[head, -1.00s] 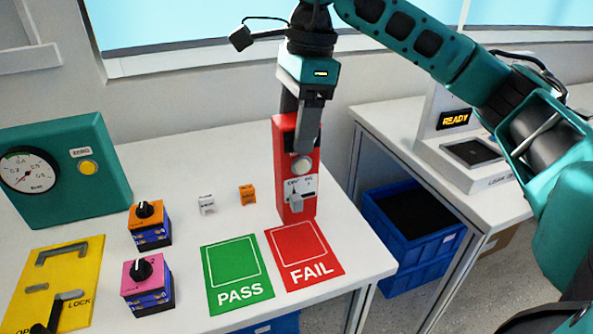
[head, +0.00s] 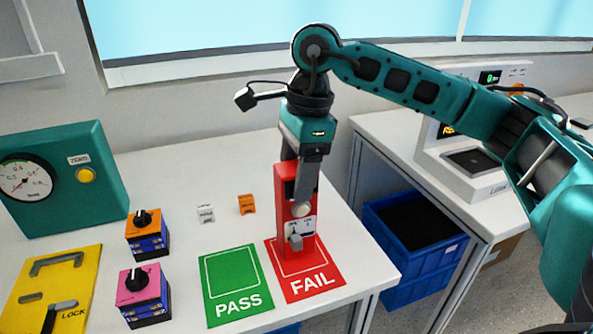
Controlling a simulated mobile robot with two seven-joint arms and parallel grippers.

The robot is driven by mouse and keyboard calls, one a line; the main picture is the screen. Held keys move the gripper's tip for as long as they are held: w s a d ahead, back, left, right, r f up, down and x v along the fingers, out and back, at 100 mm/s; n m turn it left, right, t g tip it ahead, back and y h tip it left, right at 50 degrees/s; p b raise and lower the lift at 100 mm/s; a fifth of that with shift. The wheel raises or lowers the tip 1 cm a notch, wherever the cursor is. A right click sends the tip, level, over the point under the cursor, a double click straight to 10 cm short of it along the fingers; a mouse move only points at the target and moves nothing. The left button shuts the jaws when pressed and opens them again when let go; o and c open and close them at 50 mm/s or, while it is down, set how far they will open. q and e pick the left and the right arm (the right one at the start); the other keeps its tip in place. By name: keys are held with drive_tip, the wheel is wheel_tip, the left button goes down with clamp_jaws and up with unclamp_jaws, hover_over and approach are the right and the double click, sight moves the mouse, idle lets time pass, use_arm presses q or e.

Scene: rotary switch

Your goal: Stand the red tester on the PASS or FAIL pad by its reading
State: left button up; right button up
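The red tester (head: 283,220) stands upright on the back part of the red FAIL pad (head: 312,284). It has a round knob and a small grey switch on its front. My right gripper (head: 300,190) is above and around its upper part, with a finger in front of it; its fingers appear shut on the tester. Whether the tester's base touches the pad fully is hard to tell. The green PASS pad (head: 235,283) lies empty to the left. My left gripper is not in view.
An orange block (head: 246,204) and a white block (head: 206,213) lie behind the pads. Orange-topped (head: 145,232) and pink-topped (head: 145,295) knob boxes, a yellow lock plate (head: 50,285) and a teal gauge box (head: 75,175) stand left. Blue crates (head: 410,240) are below, right of the table edge.

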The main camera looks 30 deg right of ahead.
drive_tip(key=o, duration=0.4)
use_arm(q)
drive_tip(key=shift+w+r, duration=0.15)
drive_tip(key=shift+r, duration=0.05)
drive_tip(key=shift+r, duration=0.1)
use_arm(e)
drive_tip(key=shift+r, duration=0.15)
drive_tip(key=shift+r, duration=0.25)
use_arm(q)
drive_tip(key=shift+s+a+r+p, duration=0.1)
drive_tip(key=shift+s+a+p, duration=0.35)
drive_tip(key=shift+p, duration=0.6)
use_arm(e)
wheel_tip(320, 180, up, 11)
drive_tip(key=d, duration=0.1)
drive_tip(key=shift+s+d+r, duration=0.2)
drive_tip(key=shift+d, duration=0.2)
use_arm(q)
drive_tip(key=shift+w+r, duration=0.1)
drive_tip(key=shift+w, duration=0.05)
